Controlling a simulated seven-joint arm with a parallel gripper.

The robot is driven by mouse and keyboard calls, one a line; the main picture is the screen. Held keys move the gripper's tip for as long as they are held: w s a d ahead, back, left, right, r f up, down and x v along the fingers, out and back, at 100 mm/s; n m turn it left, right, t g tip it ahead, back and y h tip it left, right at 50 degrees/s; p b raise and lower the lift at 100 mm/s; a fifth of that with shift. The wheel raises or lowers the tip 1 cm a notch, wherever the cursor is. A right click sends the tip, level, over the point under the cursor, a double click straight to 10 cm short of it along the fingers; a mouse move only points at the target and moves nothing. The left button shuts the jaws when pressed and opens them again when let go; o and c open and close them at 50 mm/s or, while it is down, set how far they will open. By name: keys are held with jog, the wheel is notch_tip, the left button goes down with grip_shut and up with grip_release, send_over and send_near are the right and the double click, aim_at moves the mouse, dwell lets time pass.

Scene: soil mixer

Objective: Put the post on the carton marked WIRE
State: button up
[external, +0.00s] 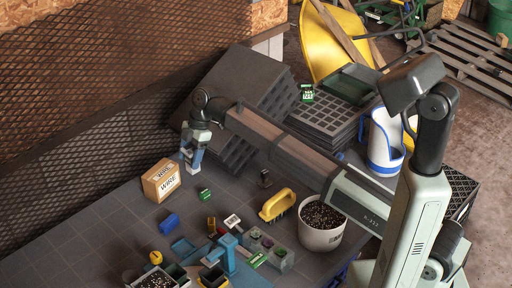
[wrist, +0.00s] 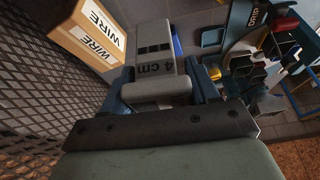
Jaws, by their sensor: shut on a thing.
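The carton marked WIRE (external: 161,181) is a brown box with a white label, standing on the grey bench beside the mesh wall. It also shows at the upper left of the wrist view (wrist: 94,36). My gripper (external: 191,157) is above the bench, to the right of the carton and a little higher than it. In the wrist view, my gripper (wrist: 160,88) is shut on a pale grey post (wrist: 154,50) marked "4 cm". The post's lower part is hidden in the wrist view. The post appears apart from the carton.
Blue parts and small bins crowd the front. Black trays are stacked behind.

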jog(key=w+a+r, duration=0.2)
jog(key=w+a, duration=0.2)
jog(key=a, duration=0.3)
jog(key=w+a+r, duration=0.3)
jog(key=a, duration=0.3)
send_over(158, 171)
jog(key=shift+n, duration=0.4)
jog(key=shift+a+f, duration=0.1)
jog(key=shift+f, duration=4.95)
jog(key=o, duration=1.1)
jog(key=shift+f, duration=0.15)
jog(key=v, duration=1.2)
jog(key=shift+w+a, duration=0.1)
jog(key=shift+w, duration=0.1)
